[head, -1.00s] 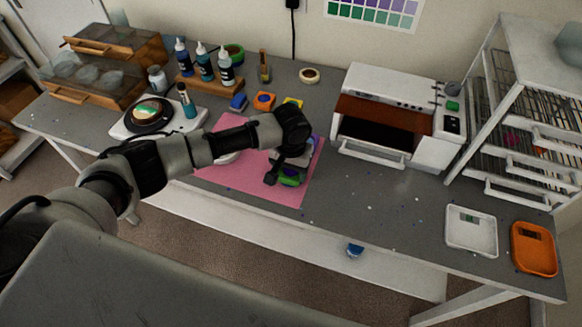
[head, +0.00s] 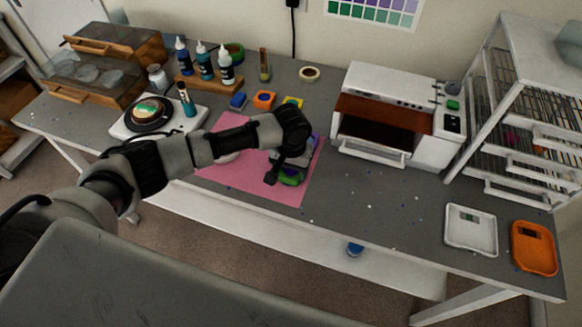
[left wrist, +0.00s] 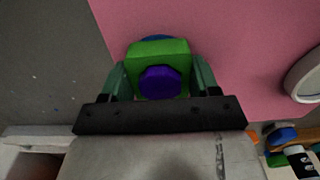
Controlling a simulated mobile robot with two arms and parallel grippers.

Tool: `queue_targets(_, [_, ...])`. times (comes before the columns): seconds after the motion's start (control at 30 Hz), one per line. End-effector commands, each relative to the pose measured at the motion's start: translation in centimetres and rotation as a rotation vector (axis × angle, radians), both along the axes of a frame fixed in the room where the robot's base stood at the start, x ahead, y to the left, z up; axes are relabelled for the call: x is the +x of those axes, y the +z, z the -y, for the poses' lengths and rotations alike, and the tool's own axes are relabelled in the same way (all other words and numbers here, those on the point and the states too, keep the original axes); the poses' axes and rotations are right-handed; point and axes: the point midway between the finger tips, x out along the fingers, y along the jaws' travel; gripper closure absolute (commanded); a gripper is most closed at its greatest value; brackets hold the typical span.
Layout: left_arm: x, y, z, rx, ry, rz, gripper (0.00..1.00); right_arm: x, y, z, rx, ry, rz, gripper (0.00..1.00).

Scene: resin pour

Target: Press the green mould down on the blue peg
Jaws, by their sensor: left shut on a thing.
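The green mould (left wrist: 171,50) is a block with a purple faceted piece (left wrist: 160,83) on its near face in the left wrist view. My left gripper (left wrist: 160,78) is shut on the mould, with one finger on each side. In the head view the mould (head: 291,180) shows partly below my left gripper (head: 283,173), over the pink mat (head: 235,185). A blue edge (left wrist: 158,38) shows just beyond the mould, probably the blue peg. The mould hides most of it, and I cannot tell how far down the mould sits. My right gripper is not in view.
A white dish (left wrist: 305,76) is beside the mould. The table right of the mat is mostly clear.

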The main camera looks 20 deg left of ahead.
Motion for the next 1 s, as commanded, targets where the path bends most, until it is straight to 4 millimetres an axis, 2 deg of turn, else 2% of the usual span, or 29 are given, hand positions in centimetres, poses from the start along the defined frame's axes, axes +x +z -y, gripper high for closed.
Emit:
queue_targets(0.2, [0.02, 0.04, 0.01, 0.000, 0.000, 0.000, 0.60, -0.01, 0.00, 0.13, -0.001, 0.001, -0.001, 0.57])
queue_targets(0.23, [0.02, 0.04, 0.01, 0.000, 0.000, 0.000, 0.36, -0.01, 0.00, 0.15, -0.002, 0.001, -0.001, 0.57])
queue_targets(0.4, [0.02, 0.05, 0.00, 0.000, 0.000, 0.000, 0.10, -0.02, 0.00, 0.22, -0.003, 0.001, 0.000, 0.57])
queue_targets(0.6, [0.02, 0.05, -0.01, 0.000, 0.000, 0.000, 0.09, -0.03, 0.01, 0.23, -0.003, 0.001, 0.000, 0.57])
queue_targets(0.67, [0.01, 0.03, -0.01, 0.000, 0.000, 0.000, 0.00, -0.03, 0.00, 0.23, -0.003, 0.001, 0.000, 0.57])
queue_targets(1.0, [0.01, 0.46, -0.01, 0.000, 0.000, 0.000, 0.00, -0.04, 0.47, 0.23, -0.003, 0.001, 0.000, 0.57])
